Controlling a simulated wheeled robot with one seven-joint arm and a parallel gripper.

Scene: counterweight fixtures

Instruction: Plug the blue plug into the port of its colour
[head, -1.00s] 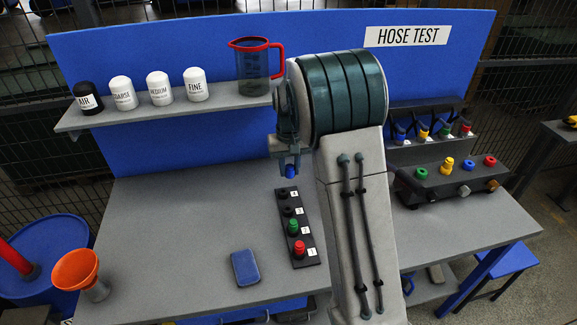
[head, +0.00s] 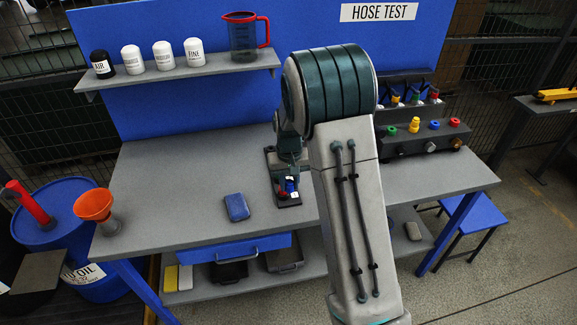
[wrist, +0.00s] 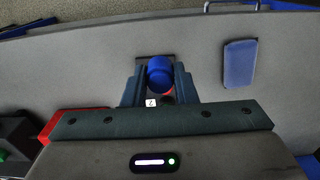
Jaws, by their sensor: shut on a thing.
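My gripper (wrist: 156,84) is shut on the blue plug (wrist: 160,74), which shows between its two fingers in the wrist view. In the head view my gripper (head: 289,163) is low over a black numbered strip (head: 269,158), with the blue plug (head: 291,184) near the strip's front end. A red piece (wrist: 168,93) shows partly behind the blue plug. The arm hides much of the strip, and I cannot tell whether the plug touches it. A black box (head: 400,148) at the right carries green, yellow, blue (head: 435,125) and red pieces on top.
A blue flat block (head: 236,207) lies left of the strip. Behind the box stands a rack (head: 405,82) with several coloured connectors. A shelf (head: 200,69) with filters and a jug (head: 243,38) is at the back.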

